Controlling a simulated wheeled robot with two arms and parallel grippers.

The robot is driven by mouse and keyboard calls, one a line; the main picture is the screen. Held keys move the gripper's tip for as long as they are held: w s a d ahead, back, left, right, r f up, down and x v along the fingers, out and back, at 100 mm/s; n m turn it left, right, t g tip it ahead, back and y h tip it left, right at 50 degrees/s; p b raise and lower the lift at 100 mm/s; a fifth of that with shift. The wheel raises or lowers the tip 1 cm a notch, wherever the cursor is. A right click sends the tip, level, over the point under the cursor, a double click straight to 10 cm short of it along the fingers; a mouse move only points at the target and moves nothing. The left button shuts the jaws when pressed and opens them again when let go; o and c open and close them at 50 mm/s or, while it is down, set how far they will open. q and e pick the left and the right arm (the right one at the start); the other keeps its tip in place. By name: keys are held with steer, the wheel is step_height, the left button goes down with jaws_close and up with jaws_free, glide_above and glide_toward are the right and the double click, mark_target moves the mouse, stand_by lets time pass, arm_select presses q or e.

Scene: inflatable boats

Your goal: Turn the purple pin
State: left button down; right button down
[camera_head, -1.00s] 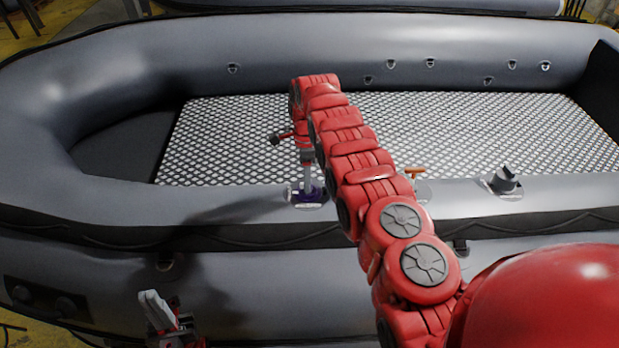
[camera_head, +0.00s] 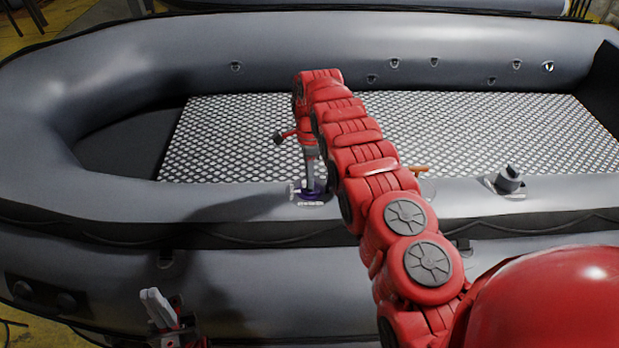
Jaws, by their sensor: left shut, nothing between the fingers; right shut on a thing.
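The purple pin (camera_head: 311,190) sits in a pale fitting on the top of the boat's near tube. Only its low purple part shows. My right gripper (camera_head: 311,180) points straight down over it, with its fingertips at the pin, and is shut on it. My red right arm reaches in from the lower right and hides part of the tube just right of the pin. My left gripper (camera_head: 150,298) is at the lower left, in front of the boat's near side. Its pale fingers are together and empty, well apart from the pin.
The grey inflatable boat (camera_head: 110,205) fills the view, with a patterned metal floor (camera_head: 230,140) inside. An orange handle (camera_head: 419,170) and a dark grey valve fitting (camera_head: 508,180) stand on the near tube right of my arm. The tube left of the pin is clear.

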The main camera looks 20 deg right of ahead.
steer(key=shift+f+n+b, duration=0.15)
steer(key=shift+n+b, duration=0.15)
steer(key=shift+n, duration=0.1)
steer(key=n+b, duration=0.8)
steer(key=b, duration=0.3)
steer(key=shift+f, duration=0.15)
steer(key=shift+n+b, duration=0.5)
steer(key=shift+b, duration=0.1)
steer(key=n, duration=0.1)
steer(key=n+b, duration=0.1)
steer(key=shift+r+n, duration=0.25)
steer(key=shift+n, duration=0.05)
steer(key=shift+d+r+n, duration=0.1)
steer(key=shift+n, duration=1.9)
steer(key=c, duration=0.9)
jaws_free()
